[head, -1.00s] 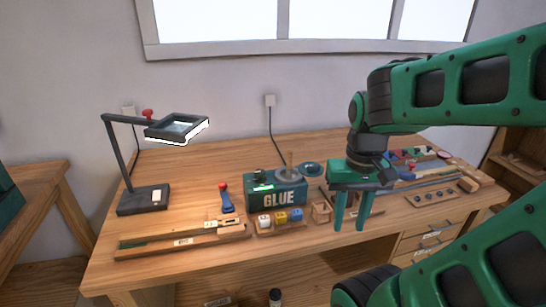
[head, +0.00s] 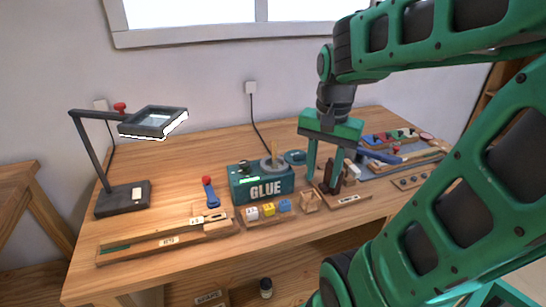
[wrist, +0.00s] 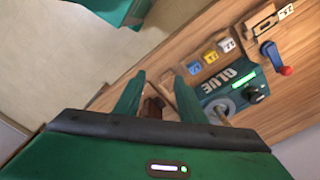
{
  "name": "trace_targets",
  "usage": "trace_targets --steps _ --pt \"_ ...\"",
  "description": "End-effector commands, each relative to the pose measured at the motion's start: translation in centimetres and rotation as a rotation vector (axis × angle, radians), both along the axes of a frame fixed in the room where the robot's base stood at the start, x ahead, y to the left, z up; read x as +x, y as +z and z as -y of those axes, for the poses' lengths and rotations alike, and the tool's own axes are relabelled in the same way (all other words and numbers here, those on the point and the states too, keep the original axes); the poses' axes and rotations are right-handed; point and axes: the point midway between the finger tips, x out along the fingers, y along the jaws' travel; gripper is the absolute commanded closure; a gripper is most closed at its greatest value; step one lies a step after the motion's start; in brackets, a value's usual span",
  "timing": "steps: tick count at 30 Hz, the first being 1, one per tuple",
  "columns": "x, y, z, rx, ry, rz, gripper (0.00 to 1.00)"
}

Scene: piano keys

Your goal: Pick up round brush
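My gripper (head: 323,183) is open and points down over the desk, right of the green glue box. It also shows in the wrist view (wrist: 158,82). Dark brown upright pieces (head: 331,176) stand on a small wooden tray at the fingers. In the wrist view a brown piece (wrist: 153,107) shows between the fingers; I cannot tell whether they touch it. A thin wooden stick (head: 274,150) stands up from the glue box (head: 262,188); it may be a brush handle. I cannot tell for sure which thing is the round brush.
A wooden rack with colored cubes (head: 268,210) and a small wooden stand (head: 310,201) lie in front. A black lamp (head: 122,197) stands at the left. Several tools (head: 395,150) crowd the right side. The desk's back left is clear.

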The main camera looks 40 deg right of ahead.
Motion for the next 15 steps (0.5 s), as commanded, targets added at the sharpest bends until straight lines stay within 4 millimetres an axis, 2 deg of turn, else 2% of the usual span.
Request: trace_targets --steps 3,15 --pt "3.4 1.0 0.6 0.006 -0.237 0.015 0.64" --pt "14.1 3.2 2.3 0.09 -1.035 0.053 0.64"
